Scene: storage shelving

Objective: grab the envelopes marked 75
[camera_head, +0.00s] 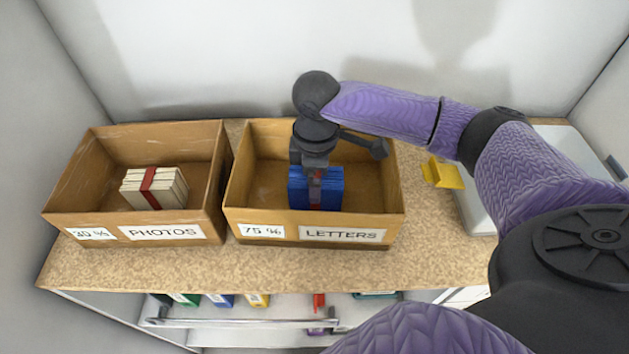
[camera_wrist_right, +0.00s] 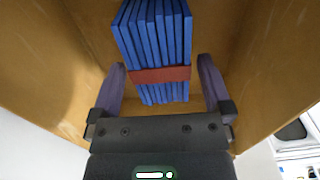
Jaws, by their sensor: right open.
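A bundle of blue envelopes (camera_head: 328,190) with a red band stands in the right-hand cardboard box (camera_head: 388,222), whose labels read "75 %" and "LETTERS". In the right wrist view the blue bundle (camera_wrist_right: 155,40) lies between the two fingers, with its red band across it. My right gripper (camera_wrist_right: 160,85) is open, one finger on each side of the bundle, with gaps visible at both sides. In the head view my right gripper (camera_head: 314,172) reaches down into the box from above and hides part of the bundle. My left gripper is not in view.
A second box (camera_head: 75,215) labelled "30 %" and "PHOTOS" stands to the left, holding a cream bundle (camera_head: 152,188) with a red band. A yellow object (camera_head: 442,173) lies right of the letters box. Several coloured items sit on the shelf below. The counter front (camera_head: 260,268) is clear.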

